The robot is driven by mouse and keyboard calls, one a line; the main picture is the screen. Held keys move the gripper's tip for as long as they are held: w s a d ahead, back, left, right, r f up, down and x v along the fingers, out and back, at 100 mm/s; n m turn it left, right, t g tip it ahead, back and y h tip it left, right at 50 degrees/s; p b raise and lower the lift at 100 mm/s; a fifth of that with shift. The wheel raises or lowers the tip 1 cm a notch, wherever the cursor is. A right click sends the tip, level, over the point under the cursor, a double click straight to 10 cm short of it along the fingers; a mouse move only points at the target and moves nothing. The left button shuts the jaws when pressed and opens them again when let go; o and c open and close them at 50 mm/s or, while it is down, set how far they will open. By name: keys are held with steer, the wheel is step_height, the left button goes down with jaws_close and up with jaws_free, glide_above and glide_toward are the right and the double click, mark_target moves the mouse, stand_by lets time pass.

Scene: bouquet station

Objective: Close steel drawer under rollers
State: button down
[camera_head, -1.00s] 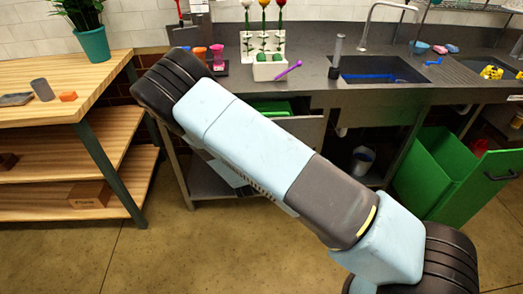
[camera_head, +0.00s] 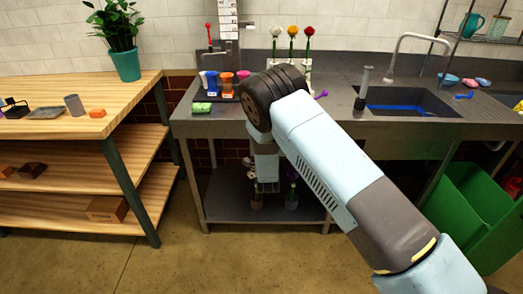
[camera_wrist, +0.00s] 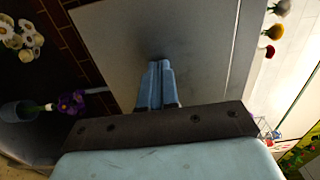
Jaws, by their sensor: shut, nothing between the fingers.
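In the wrist view, a flat grey steel panel (camera_wrist: 125,35), apparently the drawer front, lies right in front of my gripper (camera_wrist: 158,65). The fingers are shut together with nothing between them. Their tips are at or very close to the panel; I cannot tell contact. In the head view, my arm hides the drawer area below the counter (camera_head: 415,130), so how far the drawer stands out cannot be seen. My fingertips are not clear there either.
A lower shelf (camera_head: 226,205) holds potted flowers, with purple and white blooms in the wrist view. Colored cups (camera_head: 226,82) and a flower rack stand on the counter. A wooden shelf unit (camera_head: 75,130) stands left, a green bin (camera_head: 462,210) right. The floor in front is clear.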

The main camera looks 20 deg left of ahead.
steer(key=shift+w+a+r, duration=0.1)
steer(key=shift+a+r, duration=0.05)
steer(key=shift+r, duration=0.05)
